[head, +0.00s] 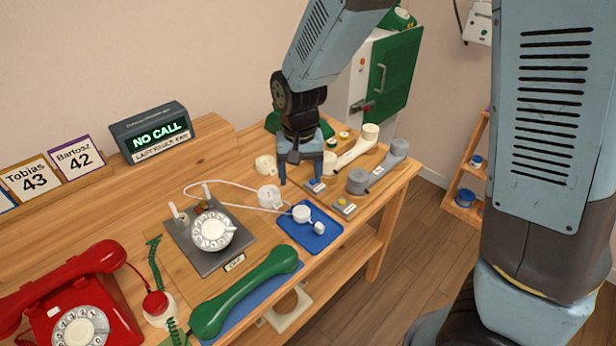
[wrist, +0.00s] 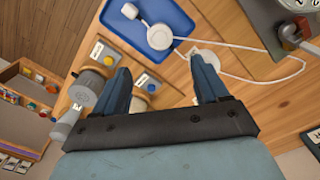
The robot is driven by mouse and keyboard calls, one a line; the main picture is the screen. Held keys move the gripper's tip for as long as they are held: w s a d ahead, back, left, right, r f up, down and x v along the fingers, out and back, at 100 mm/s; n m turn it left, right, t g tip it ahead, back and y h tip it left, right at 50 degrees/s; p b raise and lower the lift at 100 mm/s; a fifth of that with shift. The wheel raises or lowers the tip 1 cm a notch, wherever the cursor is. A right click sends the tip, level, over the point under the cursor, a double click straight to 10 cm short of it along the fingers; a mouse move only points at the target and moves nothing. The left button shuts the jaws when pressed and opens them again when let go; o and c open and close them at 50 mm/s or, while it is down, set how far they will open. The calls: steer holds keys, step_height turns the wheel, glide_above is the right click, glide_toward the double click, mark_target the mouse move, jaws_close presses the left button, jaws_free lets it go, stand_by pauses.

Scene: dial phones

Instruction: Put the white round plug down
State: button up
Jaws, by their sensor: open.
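A white round plug (head: 301,213) with a cord lies on the blue mat (head: 320,240), beside a smaller white end piece (head: 319,227). In the wrist view the round plug (wrist: 159,37) rests flat on the blue mat (wrist: 126,32). A second white round piece (head: 269,195) stands on the wood left of the mat; the wrist view shows it (wrist: 205,57) partly hidden by a finger. My gripper (head: 302,183) is open, fingers pointing down behind the mat. In the wrist view, nothing sits between its fingertips (wrist: 159,66).
A grey dial phone base (head: 190,240) stands left of the mat, with a white cord looping across the wood. A green handset (head: 245,292) lies in front. Grey (head: 358,181) and cream (head: 358,148) handsets are right of my gripper. A red phone (head: 75,295) is far left.

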steer(key=d+r+m+t+y, duration=0.1)
steer(key=d+r+t+y, duration=0.1)
steer(key=d+r, duration=1.4)
steer(key=s+d+r+m+t+h, duration=0.1)
steer(key=s+d+r+t+h, duration=0.1)
steer(key=s+d+r, duration=0.4)
steer(key=s+d+t, duration=0.1)
steer(key=s+d, duration=0.4)
steer(key=d, duration=0.3)
steer(key=shift+r+t, duration=0.3)
steer(key=shift+r, duration=0.1)
steer(key=shift+d, duration=0.1)
steer(key=shift+c, duration=0.2)
